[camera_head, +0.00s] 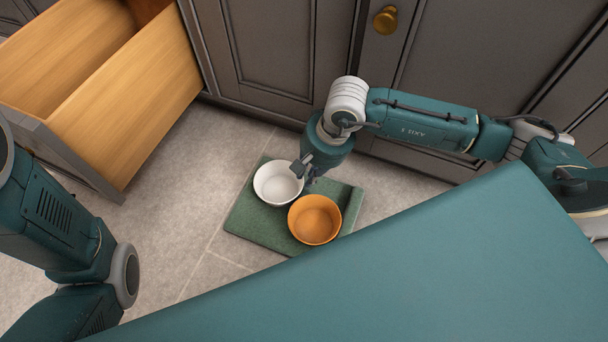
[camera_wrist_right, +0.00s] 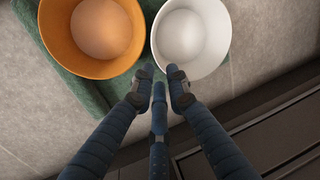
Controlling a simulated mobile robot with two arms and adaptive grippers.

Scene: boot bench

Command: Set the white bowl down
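The white bowl (camera_head: 277,185) stands upright at the left of the green mat (camera_head: 248,228) on the floor and looks empty. It also shows at the top of the right wrist view (camera_wrist_right: 190,40). My right gripper (camera_head: 305,171) is just beside the bowl's right rim. In the right wrist view its fingers (camera_wrist_right: 160,76) are apart with nothing clasped between them; one fingertip overlaps the edge of the white bowl, and I cannot tell whether it touches. The bowl appears to rest on the mat. My left gripper is out of view; only the left arm shows.
An orange bowl (camera_head: 315,221) stands on the mat close beside the white one, and near the fingers. An open wooden drawer (camera_head: 130,95) juts out at the upper left. Dark cabinet doors (camera_head: 270,45) stand behind the mat. The tiled floor (camera_head: 175,215) left of the mat is clear.

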